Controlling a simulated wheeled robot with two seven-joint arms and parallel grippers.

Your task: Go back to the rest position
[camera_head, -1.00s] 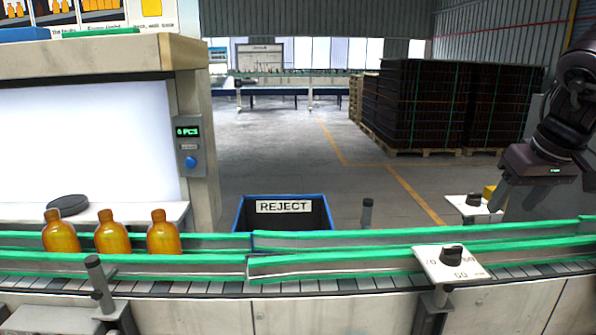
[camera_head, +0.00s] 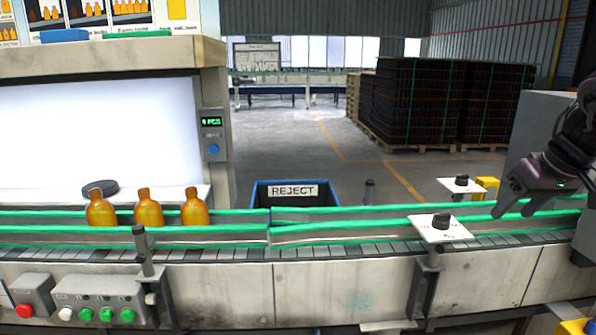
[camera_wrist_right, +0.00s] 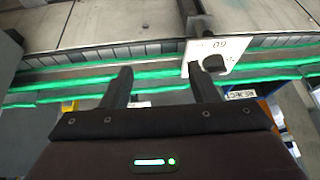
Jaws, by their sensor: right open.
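My right gripper (camera_head: 512,212) is at the right of the head view, in front of and above the conveyor's right part. It is open and empty. In the right wrist view its two fingers (camera_wrist_right: 162,88) stand apart with the green conveyor rails (camera_wrist_right: 160,74) beyond them. My left gripper is not in view. Three amber bottles (camera_head: 102,209), (camera_head: 148,208), (camera_head: 194,208) stand upright in a row on the conveyor (camera_head: 330,246) at the left, between the green rails. Both grippers are clear of them.
A blue-rimmed REJECT bin (camera_head: 262,195) stands behind the conveyor. A white plate with a black knob (camera_head: 441,221) sits on the front rail, and another (camera_head: 461,181) stands behind. A button box (camera_head: 98,299) is at front left. Stacked crates (camera_head: 440,100) stand far back.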

